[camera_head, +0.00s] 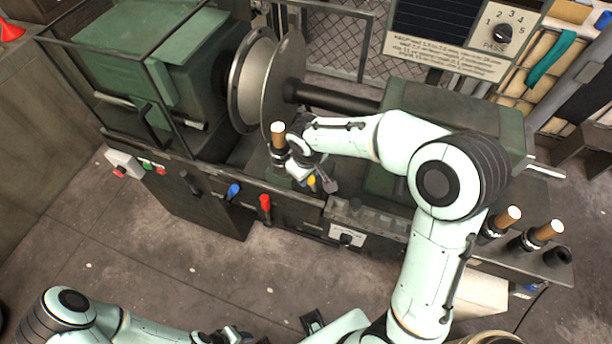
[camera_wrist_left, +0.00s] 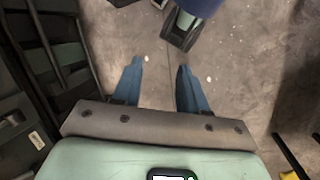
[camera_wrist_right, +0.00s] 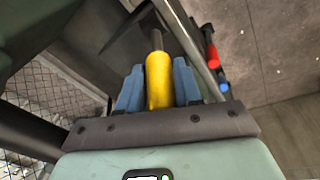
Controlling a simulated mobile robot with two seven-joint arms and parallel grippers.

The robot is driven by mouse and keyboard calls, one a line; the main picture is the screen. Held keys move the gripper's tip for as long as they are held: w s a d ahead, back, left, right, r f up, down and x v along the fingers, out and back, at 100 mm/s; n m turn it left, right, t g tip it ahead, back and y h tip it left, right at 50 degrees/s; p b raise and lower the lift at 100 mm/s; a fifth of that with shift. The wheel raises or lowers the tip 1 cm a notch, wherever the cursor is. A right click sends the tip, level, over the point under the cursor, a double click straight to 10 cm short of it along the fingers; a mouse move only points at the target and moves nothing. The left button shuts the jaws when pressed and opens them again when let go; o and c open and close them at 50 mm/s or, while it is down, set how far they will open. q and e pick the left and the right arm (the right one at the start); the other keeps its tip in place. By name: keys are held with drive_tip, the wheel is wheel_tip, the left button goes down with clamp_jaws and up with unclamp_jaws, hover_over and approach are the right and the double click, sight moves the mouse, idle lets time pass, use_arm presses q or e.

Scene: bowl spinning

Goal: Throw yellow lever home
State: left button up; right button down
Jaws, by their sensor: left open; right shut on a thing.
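The yellow lever (camera_wrist_right: 159,80) stands between the two blue fingers of my right gripper (camera_wrist_right: 159,88) in the right wrist view. The fingers close on its yellow grip from both sides. In the head view only a small yellow part of the lever (camera_head: 312,183) shows at the front of the lathe, beside my right gripper (camera_head: 322,184); the rest is hidden. My left gripper (camera_wrist_left: 158,80) is open and empty over the floor in the left wrist view.
A red lever (camera_head: 265,208) and a blue lever (camera_head: 233,190) stick out of the lathe front, left of the yellow one. A wooden-handled tool (camera_head: 278,135) stands close to my right wrist. Two more wooden handles (camera_head: 508,216) stand at the right. The floor in front is clear.

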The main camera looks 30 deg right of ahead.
use_arm(q)
drive_tip(key=s+f+b, duration=0.4)
drive_tip(key=f+b, duration=0.5)
drive_tip(key=f, duration=0.1)
drive_tip(key=w+a+f+t+y+b, duration=0.1)
drive_tip(key=w+a+f+t+b, duration=0.2)
drive_tip(key=w+f+b, duration=0.6)
drive_tip(key=shift+w+n, duration=0.25)
drive_tip(key=shift+n, duration=0.15)
use_arm(e)
drive_tip(key=s+d+t+y, duration=0.4)
drive_tip(key=s+t+y, duration=0.1)
drive_tip(key=t, duration=0.1)
drive_tip(key=shift+d+f+m+t, duration=0.25)
drive_tip(key=shift+f+m+t, duration=0.05)
drive_tip(key=shift+m+t, duration=0.1)
use_arm(q)
drive_tip(key=shift+f, duration=0.1)
use_arm(e)
drive_tip(key=shift+s, duration=0.1)
drive_tip(key=c, duration=0.8)
unclamp_jaws()
drive_tip(key=shift+c, duration=0.2)
use_arm(q)
drive_tip(key=shift+s, duration=0.1)
